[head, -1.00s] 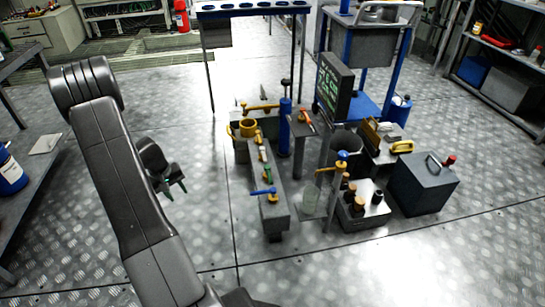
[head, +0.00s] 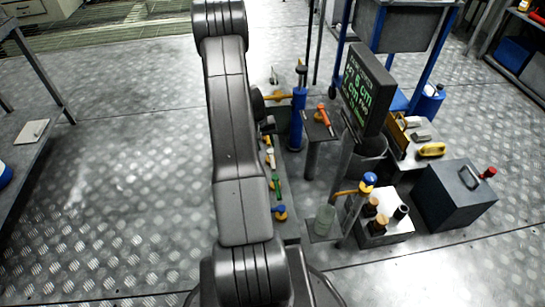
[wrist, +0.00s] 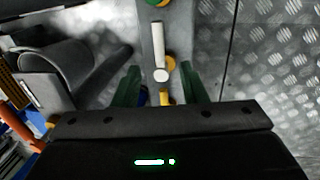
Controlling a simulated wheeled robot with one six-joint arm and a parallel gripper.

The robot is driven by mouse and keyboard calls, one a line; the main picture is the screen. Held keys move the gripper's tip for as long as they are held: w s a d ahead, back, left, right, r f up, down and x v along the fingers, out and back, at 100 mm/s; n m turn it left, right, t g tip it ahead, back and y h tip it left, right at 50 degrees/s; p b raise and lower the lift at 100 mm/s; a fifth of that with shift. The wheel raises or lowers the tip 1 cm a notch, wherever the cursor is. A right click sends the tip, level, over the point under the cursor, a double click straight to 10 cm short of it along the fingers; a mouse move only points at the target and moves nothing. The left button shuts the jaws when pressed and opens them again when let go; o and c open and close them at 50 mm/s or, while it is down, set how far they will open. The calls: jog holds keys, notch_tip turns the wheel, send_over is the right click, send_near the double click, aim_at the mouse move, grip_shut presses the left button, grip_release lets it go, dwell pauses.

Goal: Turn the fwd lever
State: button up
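A row of small coloured levers sits on a narrow grey block (head: 290,228). In the head view I see a white lever (head: 270,158), a green lever (head: 277,187) and a blue lever (head: 280,211). No label is readable, so I cannot tell which is fwd. In the wrist view my gripper (wrist: 158,86) is open, its green fingers spread over the block. The white lever (wrist: 157,45) points in between the fingertips, and a yellow piece (wrist: 166,97) lies between the fingers. Nothing is visibly gripped.
A blue cylinder (head: 298,118) stands close right of my wrist. A screen with green text (head: 367,88), a yellow arm with a blue knob (head: 369,180) and a dark box (head: 455,195) stand further right. The floor at left (head: 120,180) is clear.

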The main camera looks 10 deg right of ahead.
aim_at(272, 161)
jog(key=f+b, duration=0.1)
jog(key=f, duration=0.2)
jog(key=d+f+b, duration=0.1)
jog(key=f, duration=0.3)
jog(key=d+f, duration=0.1)
jog(key=f, duration=0.2)
jog(key=shift+w+d+f+b, duration=0.2)
jog(key=shift+w+f+b, duration=0.1)
jog(key=shift+f+b, duration=0.1)
grip_shut()
